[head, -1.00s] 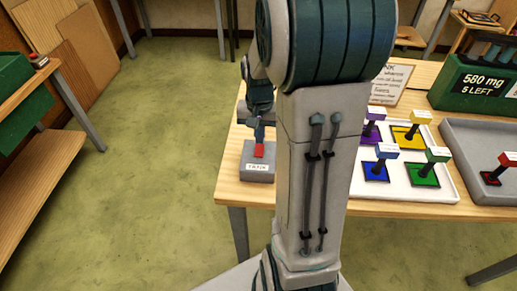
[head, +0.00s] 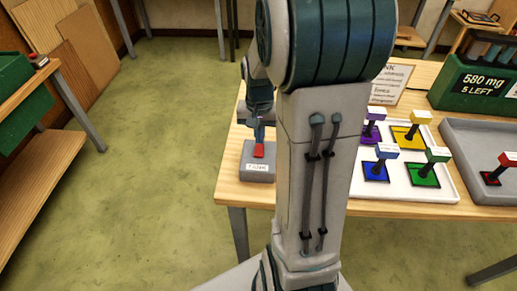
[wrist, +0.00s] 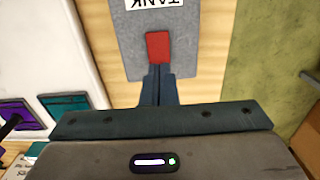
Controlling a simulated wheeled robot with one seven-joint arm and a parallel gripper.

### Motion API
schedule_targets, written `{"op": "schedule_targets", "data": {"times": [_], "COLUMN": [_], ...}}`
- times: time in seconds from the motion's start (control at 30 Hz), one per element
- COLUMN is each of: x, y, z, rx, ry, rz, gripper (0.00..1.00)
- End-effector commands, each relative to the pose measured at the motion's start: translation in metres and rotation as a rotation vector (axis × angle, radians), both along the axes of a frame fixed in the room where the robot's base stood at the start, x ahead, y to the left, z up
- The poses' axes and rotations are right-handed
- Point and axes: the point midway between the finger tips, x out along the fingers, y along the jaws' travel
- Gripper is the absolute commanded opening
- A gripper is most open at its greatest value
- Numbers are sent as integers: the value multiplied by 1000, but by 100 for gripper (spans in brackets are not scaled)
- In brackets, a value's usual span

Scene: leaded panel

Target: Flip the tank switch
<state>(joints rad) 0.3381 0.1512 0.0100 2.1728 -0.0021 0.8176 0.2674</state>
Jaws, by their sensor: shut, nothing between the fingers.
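The tank switch is a grey box (head: 258,172) with a red lever (head: 258,151) on top and a white label on its front side, at the left end of the table. In the wrist view the grey box (wrist: 190,50) shows from above, with the red lever (wrist: 158,46) and an upside-down label reading TANK. My gripper (wrist: 157,72) is shut and empty. Its fingertips are right at the near end of the red lever and look to be touching it. In the head view my gripper (head: 259,139) is just above and behind the lever, partly hidden by my arm.
A white tray (head: 400,196) holds several coloured stamp-like pieces. A grey tray (head: 466,132) with a red piece is further right. A green box (head: 463,96) reading 580 mg stands behind. The table's left edge is close to the switch, with open floor beyond.

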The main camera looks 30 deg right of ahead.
Motion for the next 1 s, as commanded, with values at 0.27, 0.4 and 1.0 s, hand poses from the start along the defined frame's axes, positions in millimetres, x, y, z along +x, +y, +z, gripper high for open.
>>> {"op": "schedule_targets", "data": {"times": [0.27, 0.4, 1.0], "x": [0, 0, 0], "y": [0, 0, 0], "z": [0, -1, -10], "rx": [0, 0, 0], "ry": [0, 0, 0], "rz": [0, 0, 0], "gripper": [0, 0, 0]}}
